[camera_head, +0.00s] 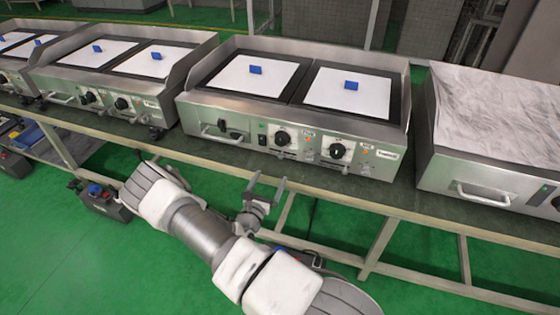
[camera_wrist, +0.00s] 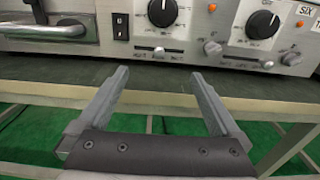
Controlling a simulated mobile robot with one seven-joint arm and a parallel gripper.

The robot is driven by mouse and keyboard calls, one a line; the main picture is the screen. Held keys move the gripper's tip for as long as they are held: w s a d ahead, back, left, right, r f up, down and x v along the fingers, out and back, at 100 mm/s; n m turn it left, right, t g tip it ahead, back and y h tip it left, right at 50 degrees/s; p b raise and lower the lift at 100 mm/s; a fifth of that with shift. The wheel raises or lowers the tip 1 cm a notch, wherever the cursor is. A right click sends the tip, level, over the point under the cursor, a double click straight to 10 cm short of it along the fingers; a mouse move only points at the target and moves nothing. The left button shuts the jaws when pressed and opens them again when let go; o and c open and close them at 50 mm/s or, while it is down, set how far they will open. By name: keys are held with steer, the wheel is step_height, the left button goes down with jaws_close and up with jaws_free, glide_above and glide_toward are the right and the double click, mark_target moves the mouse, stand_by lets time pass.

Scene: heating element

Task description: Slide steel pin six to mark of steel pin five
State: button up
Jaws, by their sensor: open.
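The middle griddle's front panel carries two sliders below its black knobs. Steel pin six (camera_wrist: 268,64) is the small silver pin below the right knob, near the plate marked SIX (camera_wrist: 306,9); it appears toward the right of its slot. Steel pin five (camera_wrist: 159,51), below the left knob, appears near the middle of its slot. In the head view both pins are too small to place exactly. My gripper (camera_head: 269,180) is open and empty, just in front of the bench edge and below the panel. Its two fingers also show in the wrist view (camera_wrist: 159,73), apart from both pins.
The griddle (camera_head: 205,111) stands on a dark bench (camera_head: 180,146) between similar units. A bar handle (camera_wrist: 45,30) and a black switch (camera_wrist: 120,27) lie left of the sliders. Orange buttons (camera_wrist: 212,48) sit beside the knobs. Open space lies before the bench, above the green floor.

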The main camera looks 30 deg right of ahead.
steer(key=shift+w+d, duration=0.25)
steer(key=shift+d, duration=0.05)
steer(key=shift+a, duration=0.1)
stand_by(0.3)
steer(key=p+v, duration=0.2)
steer(key=v, duration=0.8)
steer(key=s+d+r+m+g+y+p, duration=0.15)
steer(key=s+r+m+g, duration=0.4)
steer(key=r, duration=0.75)
steer(key=s+r+m+g+y+p, duration=0.1)
steer(key=s+r+m+g+p, duration=0.2)
steer(key=r+m+g, duration=0.65)
steer(key=s+a+r+m+t+y+p, duration=0.2)
steer(key=s+a+r+m+t+y, duration=0.1)
steer(key=r, duration=0.6)
steer(key=s+a+r+m+t+y+p, duration=0.2)
steer(key=s+a+r+m+t+y, duration=0.1)
steer(key=r, duration=0.6)
steer(key=s+a+r+m+t+y+p, duration=0.1)
steer(key=s+a+r+m+t+y, duration=0.2)
steer(key=a+r, duration=0.5)
steer(key=s+r+m+y, duration=0.1)
steer(key=s+y, duration=0.1)
steer(key=s, duration=0.1)
steer(key=shift+r+m+t+y+p, duration=0.2)
steer(key=shift+m+t+y+p, duration=0.1)
steer(key=shift+m+y+p, duration=0.1)
